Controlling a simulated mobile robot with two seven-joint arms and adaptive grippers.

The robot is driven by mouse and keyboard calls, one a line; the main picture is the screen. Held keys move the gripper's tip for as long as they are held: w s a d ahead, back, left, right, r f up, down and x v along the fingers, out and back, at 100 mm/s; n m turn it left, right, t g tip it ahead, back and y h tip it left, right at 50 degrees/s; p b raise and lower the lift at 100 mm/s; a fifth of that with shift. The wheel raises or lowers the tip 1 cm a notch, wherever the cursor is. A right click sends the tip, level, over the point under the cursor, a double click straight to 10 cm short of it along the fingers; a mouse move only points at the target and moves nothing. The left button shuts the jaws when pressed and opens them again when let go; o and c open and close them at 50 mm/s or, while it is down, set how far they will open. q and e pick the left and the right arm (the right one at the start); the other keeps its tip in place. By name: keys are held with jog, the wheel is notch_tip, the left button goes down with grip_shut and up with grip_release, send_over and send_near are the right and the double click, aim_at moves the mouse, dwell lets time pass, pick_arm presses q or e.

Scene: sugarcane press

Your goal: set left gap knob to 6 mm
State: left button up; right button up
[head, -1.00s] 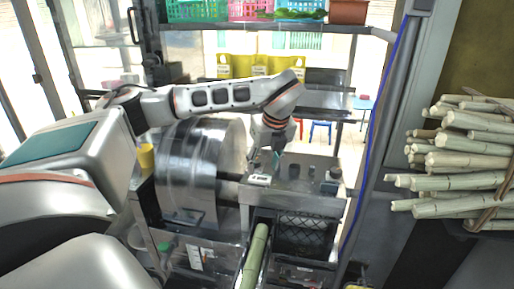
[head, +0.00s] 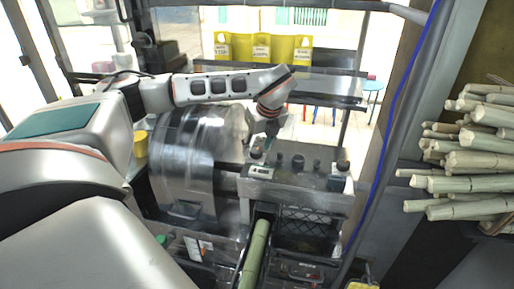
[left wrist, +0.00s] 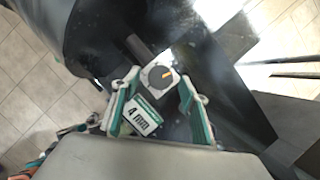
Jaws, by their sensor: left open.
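The left gap knob (left wrist: 160,76) is a dark round dial with an orange pointer mark on a pale square plate. It also shows in the head view (head: 257,152) at the left end of the press's top panel. Beside it a small display (left wrist: 143,116) reads "4 mm"; it shows as a pale label in the head view (head: 260,172). My left gripper (left wrist: 158,100) is open, its two green-edged fingers spread on either side of the display and near the knob. In the head view the gripper (head: 262,138) hangs just above the knob, apart from it. My right gripper is not in view.
Several other dark knobs (head: 298,160) stand along the panel to the right. A large metal drum (head: 195,160) is to the left. A cane stalk (head: 255,250) lies in the chute in front. Stacked cane (head: 475,150) fills the right side. Yellow containers (head: 262,48) stand behind.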

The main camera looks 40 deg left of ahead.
pick_arm(q)
jog(key=shift+w+a+f, duration=0.1)
jog(key=shift+a+f, duration=0.15)
jog(key=shift+f, duration=0.35)
jog(key=c, duration=1.1)
jog(key=shift+m, duration=0.3)
